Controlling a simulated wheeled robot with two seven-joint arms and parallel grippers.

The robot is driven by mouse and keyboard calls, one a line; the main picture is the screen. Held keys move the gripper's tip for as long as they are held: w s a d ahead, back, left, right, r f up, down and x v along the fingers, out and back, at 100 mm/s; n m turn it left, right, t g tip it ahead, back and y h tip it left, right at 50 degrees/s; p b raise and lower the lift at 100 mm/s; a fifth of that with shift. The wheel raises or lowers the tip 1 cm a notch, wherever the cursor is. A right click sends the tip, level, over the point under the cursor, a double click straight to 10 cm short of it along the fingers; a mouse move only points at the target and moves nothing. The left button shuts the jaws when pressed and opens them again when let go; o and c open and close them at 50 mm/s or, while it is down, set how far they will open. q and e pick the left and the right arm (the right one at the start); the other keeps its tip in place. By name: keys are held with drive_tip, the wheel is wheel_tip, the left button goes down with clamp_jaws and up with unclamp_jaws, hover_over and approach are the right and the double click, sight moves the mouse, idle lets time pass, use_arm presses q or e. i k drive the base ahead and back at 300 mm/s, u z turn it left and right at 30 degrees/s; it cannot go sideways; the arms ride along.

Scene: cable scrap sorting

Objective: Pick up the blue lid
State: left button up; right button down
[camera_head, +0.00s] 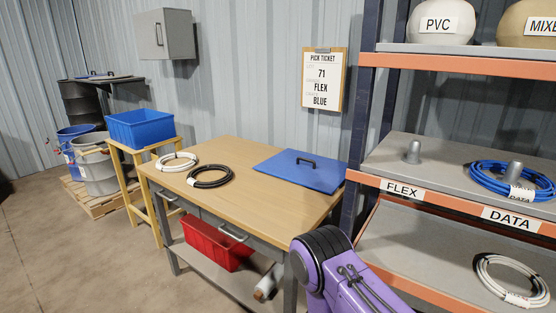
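A purple and black link of my arm shows at the bottom of the view, in front of the table's right end. Neither of my grippers is in view.
A white cable coil (177,162) and a black one (210,177) lie left of the lid. An open blue bin (140,128) stands on a wooden stand farther left. Metal shelves (455,69) stand at the right. A red bin (216,244) sits below the tabletop.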

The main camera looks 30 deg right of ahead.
sight(322, 174)
drive_tip(key=u, duration=1.2)
drive_tip(key=i, duration=1.55)
drive_tip(key=z, duration=3.05)
